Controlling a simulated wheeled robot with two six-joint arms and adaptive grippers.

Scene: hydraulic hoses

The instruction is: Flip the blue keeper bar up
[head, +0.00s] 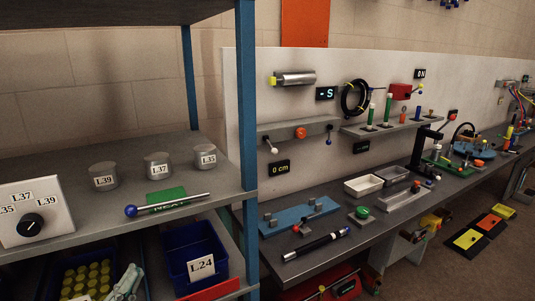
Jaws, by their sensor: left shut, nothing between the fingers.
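A steel bar (178,203) with a blue ball at its left end lies low across the front of the upper shelf, over a green plate (166,196). It is the bar here that best fits the blue keeper bar. It looks lowered, nearly level. My left gripper (132,270) is at the bottom of the view, below the shelf edge and left of the blue bin. It is shut and empty, apart from the bar. My right gripper is not in view.
Grey canisters marked L39 (104,176), L37 (158,166) and L35 (206,157) stand behind the bar. A dial box (34,213) is at left. A blue bin (195,262) sits below. A blue post (247,140) bounds the shelf at right, before the workbench (350,240).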

